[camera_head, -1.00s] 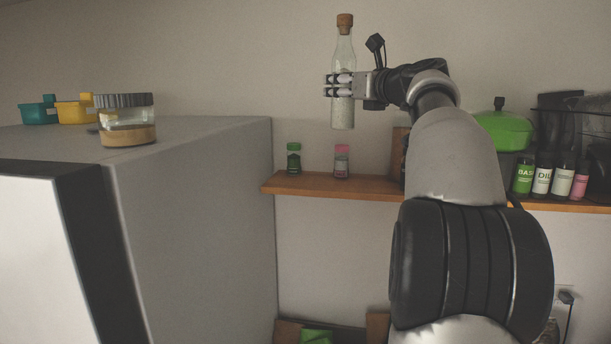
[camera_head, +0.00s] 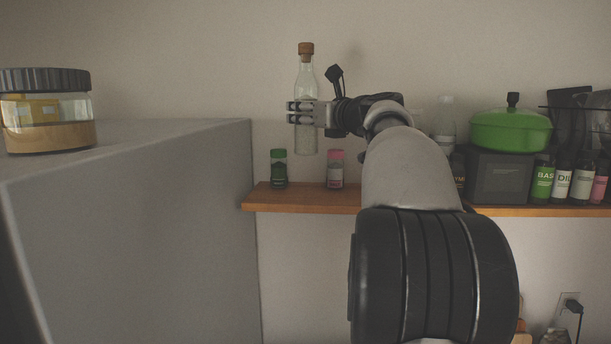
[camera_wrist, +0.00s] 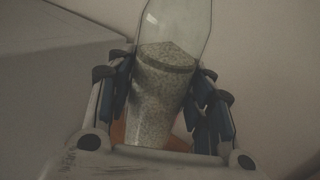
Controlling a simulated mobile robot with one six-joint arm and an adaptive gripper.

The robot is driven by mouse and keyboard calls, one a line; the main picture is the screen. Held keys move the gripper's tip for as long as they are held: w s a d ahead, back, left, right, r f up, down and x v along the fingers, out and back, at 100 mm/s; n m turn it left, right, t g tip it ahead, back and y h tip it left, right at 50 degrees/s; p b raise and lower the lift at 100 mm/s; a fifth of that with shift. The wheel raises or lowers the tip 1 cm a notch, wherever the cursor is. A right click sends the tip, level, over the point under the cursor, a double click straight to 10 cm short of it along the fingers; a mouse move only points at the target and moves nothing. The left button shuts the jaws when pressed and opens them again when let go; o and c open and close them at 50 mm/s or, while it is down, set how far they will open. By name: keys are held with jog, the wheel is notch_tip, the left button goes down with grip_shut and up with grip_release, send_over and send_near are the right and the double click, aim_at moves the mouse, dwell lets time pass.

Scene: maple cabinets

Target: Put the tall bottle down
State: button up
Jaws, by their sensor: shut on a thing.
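The tall bottle (camera_head: 306,80) is clear glass with a cork stopper and pale grains in its lower part. My gripper (camera_head: 304,113) is shut on its middle and holds it upright in the air, above the wooden shelf (camera_head: 305,199) in the head view. In the wrist view the bottle (camera_wrist: 168,75) stands between both fingers (camera_wrist: 165,100), which press on its sides.
A green-capped jar (camera_head: 278,169) and a pink-capped jar (camera_head: 335,169) stand on the shelf's left end. A grey cabinet (camera_head: 150,220) with a lidded glass jar (camera_head: 47,110) is at left. Spice bottles (camera_head: 562,181) and a green pot (camera_head: 511,130) are at right.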

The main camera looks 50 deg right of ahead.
aim_at(313, 143)
notch_tip(313, 143, down, 6)
jog(key=shift+w+b, duration=0.1)
jog(key=shift+b, duration=0.85)
jog(key=shift+f, duration=0.45)
jog(key=shift+f+b, duration=0.85)
jog(key=shift+f, duration=1.25)
jog(key=shift+f, duration=0.25)
jog(key=o, duration=1.4)
jog(key=shift+o, duration=0.2)
